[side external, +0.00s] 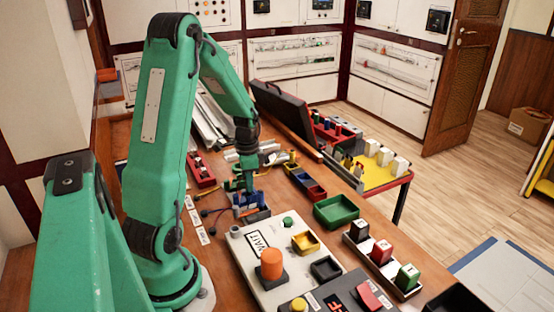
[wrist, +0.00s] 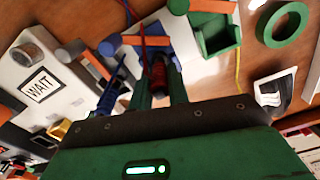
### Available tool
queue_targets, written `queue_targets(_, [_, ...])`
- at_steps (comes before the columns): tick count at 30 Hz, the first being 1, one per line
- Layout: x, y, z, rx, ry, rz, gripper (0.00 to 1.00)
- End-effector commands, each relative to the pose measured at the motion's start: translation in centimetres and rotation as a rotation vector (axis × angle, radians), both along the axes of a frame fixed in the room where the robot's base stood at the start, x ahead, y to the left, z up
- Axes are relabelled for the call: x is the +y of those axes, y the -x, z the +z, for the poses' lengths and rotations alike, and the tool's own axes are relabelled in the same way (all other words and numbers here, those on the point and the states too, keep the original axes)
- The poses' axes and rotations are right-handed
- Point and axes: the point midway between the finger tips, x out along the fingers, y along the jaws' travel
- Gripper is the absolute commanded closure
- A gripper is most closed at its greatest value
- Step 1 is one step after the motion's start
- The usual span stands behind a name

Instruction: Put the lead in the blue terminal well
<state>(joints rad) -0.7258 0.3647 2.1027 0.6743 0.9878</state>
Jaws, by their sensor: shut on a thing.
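My gripper (side external: 241,185) reaches down over the table beside the blue terminal block (side external: 252,201). In the wrist view, my gripper (wrist: 158,90) has its two green fingers closed around a dark red ribbed lead plug (wrist: 158,73). A thin red wire (wrist: 143,33) runs upward in the picture near it. Blue block parts (wrist: 152,40) show just past the plug, and a ribbed blue piece (wrist: 108,97) lies left of the fingers. The plug's tip and the inside of the well are hidden. I cannot tell whether the plug touches the block.
The WAIT panel (side external: 238,261) with an orange knob (side external: 270,264) stands in front of the block. A green tray (side external: 337,212) and a row of coloured bins (side external: 306,184) are to the right. A red rack (side external: 200,170) is to the left. Wires lie on the table nearby.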

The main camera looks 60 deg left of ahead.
Motion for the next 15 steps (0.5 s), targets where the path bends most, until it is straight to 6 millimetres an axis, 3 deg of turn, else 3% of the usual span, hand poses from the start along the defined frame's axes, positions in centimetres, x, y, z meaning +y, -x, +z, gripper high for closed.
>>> queue_targets(11, [0.0, 0.0, -0.32, 0.0, 0.0, 0.0, 1.0])
queue_targets(12, [0.0, 0.0, -0.29, 0.0, 0.0, 0.0, 0.75])
queue_targets(15, [0.0, 0.0, -0.27, 0.0, 0.0, 0.0, 0.61])
